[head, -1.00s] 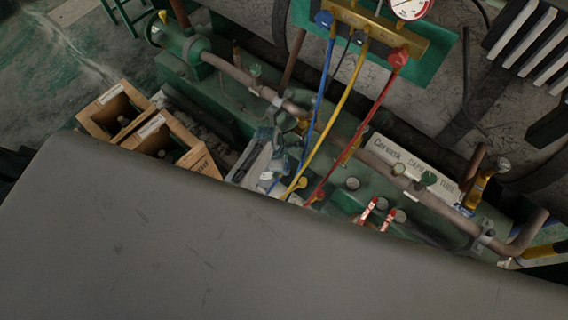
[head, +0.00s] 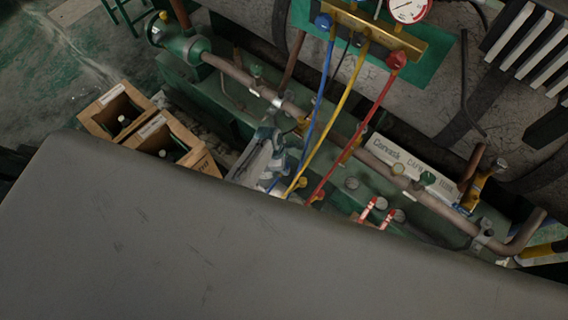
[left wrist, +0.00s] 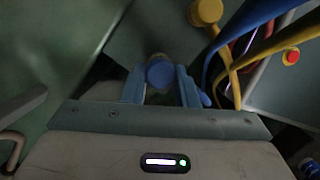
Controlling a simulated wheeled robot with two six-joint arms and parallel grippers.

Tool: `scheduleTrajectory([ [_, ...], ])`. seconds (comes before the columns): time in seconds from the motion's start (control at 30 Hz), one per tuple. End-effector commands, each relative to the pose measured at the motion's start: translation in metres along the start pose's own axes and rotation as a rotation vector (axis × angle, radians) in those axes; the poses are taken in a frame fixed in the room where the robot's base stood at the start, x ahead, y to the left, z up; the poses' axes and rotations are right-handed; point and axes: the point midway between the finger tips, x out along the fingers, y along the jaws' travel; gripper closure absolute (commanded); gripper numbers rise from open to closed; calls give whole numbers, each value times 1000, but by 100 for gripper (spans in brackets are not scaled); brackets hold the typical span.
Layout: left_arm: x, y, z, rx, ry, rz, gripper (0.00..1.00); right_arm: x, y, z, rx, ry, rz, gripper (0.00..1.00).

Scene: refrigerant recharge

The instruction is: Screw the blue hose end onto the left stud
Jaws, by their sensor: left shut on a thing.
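My left gripper (left wrist: 160,78) shows its two blue-grey fingers in the left wrist view. They are shut on a round blue piece (left wrist: 160,72), which I take as the blue hose end. In the head view my left gripper (head: 268,136) is small and dark over the green machine, left of the hoses, and its grip is hard to make out. The blue hose (head: 318,105) hangs from the manifold and runs down past the gripper. I cannot make out the left stud or whether the blue end touches it. My right gripper is not in view.
A yellow hose (head: 345,105) and a red hose (head: 372,110) hang close beside the blue one. A brown pipe (head: 232,70) runs along the green machine. Wooden boxes (head: 112,108) stand at the left. A grey surface (head: 200,230) fills the lower front and blocks the view.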

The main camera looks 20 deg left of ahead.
Motion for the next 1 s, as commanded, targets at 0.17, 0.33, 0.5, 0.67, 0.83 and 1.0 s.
scheduleTrajectory([
  [0.17,0,0,0,0,0,0,95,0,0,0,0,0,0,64],
  [0.33,0,0,0,0,0,0,95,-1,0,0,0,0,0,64],
  [0.5,-1,0,0,0,0,-1,95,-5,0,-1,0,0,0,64],
  [0.67,0,0,0,0,0,0,95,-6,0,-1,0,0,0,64],
  [0.83,0,0,0,0,0,0,95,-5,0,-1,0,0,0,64],
  [1.0,1,0,0,0,0,0,95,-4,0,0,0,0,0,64],
])
